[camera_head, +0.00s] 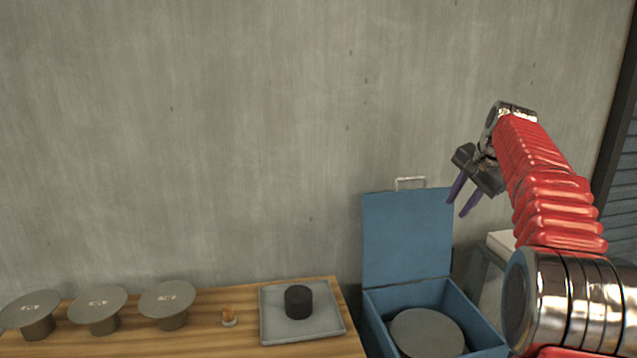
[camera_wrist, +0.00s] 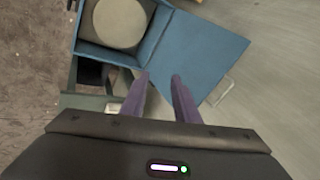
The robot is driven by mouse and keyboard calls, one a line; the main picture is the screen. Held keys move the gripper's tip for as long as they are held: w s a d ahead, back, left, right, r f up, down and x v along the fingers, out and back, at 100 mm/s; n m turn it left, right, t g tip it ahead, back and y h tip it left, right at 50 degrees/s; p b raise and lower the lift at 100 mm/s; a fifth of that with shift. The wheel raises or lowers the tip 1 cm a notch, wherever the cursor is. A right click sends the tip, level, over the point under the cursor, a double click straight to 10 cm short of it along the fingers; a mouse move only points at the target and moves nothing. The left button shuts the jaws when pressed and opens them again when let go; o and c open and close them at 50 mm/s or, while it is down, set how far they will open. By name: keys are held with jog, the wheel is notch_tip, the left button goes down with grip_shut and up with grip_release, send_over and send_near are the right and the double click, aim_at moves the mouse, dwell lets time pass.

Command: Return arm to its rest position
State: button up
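My gripper (camera_head: 463,197) is raised at the right of the head view, in front of the concrete wall and above the blue box's open lid. Its two purple fingers stand apart with nothing between them. They also show in the wrist view (camera_wrist: 161,78), pointing toward the blue box. My red arm comes in from the lower right and bends up and to the left. The blue box (camera_head: 377,316) has its lid (camera_head: 407,238) raised against the back. A round grey disc (camera_head: 427,333) lies inside it, and it also shows in the wrist view (camera_wrist: 119,22).
A wooden table (camera_head: 248,295) stands at the lower left. A pale-topped stand (camera_head: 503,243) is partly hidden behind my arm.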

jog(key=s+a+f+n, duration=0.4)
jog(key=s+a+f, duration=0.1)
jog(key=s, duration=0.9)
jog(key=s+a+f+n, duration=0.4)
jog(key=s+a, duration=0.4)
jog(key=s, duration=0.7)
jog(key=s+a+f+n, duration=0.4)
jog(key=s+a+f, duration=0.1)
jog(key=s, duration=0.9)
jog(key=shift+s+a+f+h, duration=0.3)
jog(key=shift+a+h, duration=0.1)
jog(key=shift+a, duration=0.45)
